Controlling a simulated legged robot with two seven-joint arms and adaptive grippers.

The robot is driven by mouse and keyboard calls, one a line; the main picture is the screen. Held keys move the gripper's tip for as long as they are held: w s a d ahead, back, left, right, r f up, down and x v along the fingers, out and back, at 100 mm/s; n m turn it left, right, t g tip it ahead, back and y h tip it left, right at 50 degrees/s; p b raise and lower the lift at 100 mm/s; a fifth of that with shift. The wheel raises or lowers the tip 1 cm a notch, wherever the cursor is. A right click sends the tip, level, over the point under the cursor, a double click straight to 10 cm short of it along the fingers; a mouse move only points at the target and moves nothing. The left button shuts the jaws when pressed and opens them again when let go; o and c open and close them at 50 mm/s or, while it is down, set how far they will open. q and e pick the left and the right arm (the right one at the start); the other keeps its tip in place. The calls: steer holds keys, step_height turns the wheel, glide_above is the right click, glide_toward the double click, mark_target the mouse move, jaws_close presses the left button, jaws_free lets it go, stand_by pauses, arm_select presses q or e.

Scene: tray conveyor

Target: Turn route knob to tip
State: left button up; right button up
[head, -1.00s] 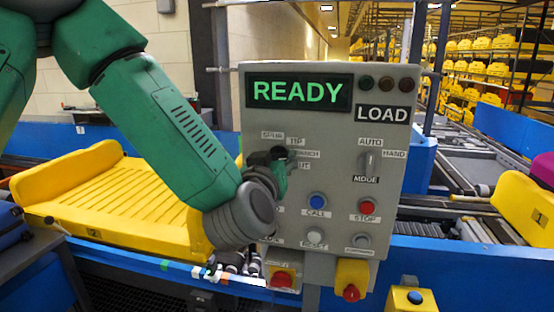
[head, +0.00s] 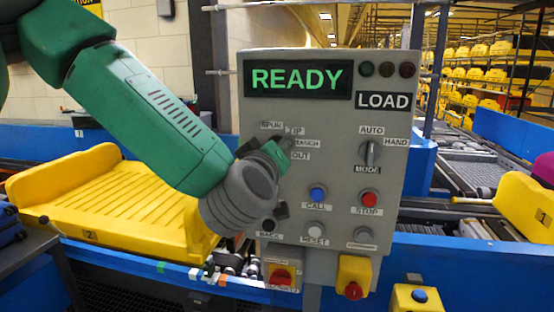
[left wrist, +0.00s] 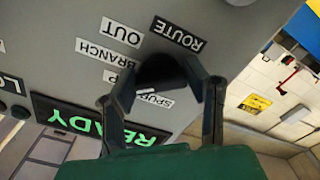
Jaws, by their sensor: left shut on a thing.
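The route knob (left wrist: 158,70) is a dark round knob on the grey control panel (head: 330,120). In the left wrist view it sits between my left gripper's (left wrist: 163,72) two fingers, which are closed on it. A pale mark shows at its lower edge, near the SPUR label (left wrist: 155,99) and the partly covered TIP label (left wrist: 112,77). In the head view my left gripper (head: 279,148) is at the panel just below the TIP label (head: 294,131) and hides most of the knob. My right gripper is not in view.
The display (head: 297,80) reads READY, with a LOAD label (head: 382,101) beside it. A mode knob (head: 370,153), a blue call button (head: 317,192) and a red stop button (head: 368,199) are nearby. A yellow tray (head: 120,205) lies on the conveyor at left.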

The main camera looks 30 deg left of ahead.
arm_select(q)
steer(key=shift+f+n+b, duration=0.1)
steer(key=shift+n+b, duration=0.65)
steer(key=shift+n, duration=0.35)
steer(key=o, duration=1.2)
steer(key=shift+c, duration=0.2)
steer(key=shift+a, duration=0.1)
steer(key=shift+s, duration=0.1)
steer(key=v, duration=0.7)
